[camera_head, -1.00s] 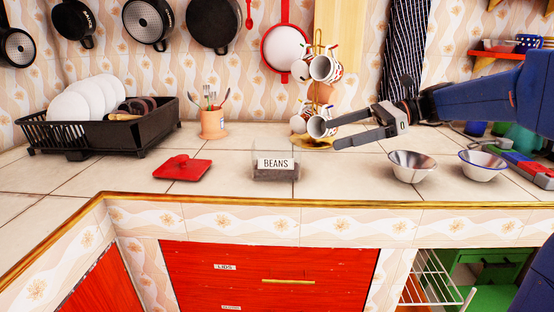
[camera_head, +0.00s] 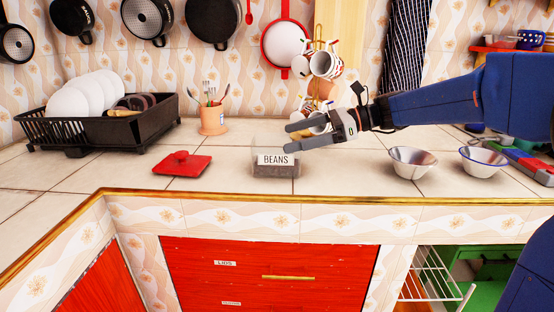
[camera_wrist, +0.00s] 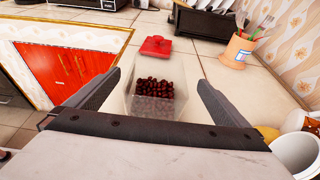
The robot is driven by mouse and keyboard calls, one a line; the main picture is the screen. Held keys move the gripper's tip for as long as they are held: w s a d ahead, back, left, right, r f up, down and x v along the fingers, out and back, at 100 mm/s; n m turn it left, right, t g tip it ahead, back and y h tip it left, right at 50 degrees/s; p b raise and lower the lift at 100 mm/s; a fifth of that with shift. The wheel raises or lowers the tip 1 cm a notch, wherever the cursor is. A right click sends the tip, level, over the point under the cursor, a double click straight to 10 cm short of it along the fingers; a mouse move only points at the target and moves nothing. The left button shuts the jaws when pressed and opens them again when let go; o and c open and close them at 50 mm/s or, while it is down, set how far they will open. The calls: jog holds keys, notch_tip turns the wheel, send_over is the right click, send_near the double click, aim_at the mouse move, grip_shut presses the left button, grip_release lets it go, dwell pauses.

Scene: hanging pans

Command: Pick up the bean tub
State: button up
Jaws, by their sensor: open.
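The bean tub (camera_head: 275,165) is a clear container labelled BEANS, with dark beans in its lower part. It stands upright on the tiled counter near the front edge. My gripper (camera_head: 288,138) is open, with its fingers pointing left at the tub's upper right side. In the wrist view the tub (camera_wrist: 154,92) is open-topped, with dark red beans inside. It appears between the two spread fingers (camera_wrist: 155,92) there, and I see no grip on it. Whether a finger touches the tub cannot be told.
A red lid (camera_head: 182,164) lies left of the tub. A black dish rack (camera_head: 100,130) and a utensil pot (camera_head: 213,121) stand behind left. A mug tree (camera_head: 320,90) stands behind my gripper. Two bowls (camera_head: 412,163) (camera_head: 482,163) sit to the right. The counter just left of the tub is clear.

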aim_at(277, 140)
jog(key=shift+s+x, duration=0.2)
jog(key=shift+x, duration=2.5)
jog(key=shift+c, duration=0.6)
jog(key=c, duration=1.6)
jog(key=shift+r, duration=0.15)
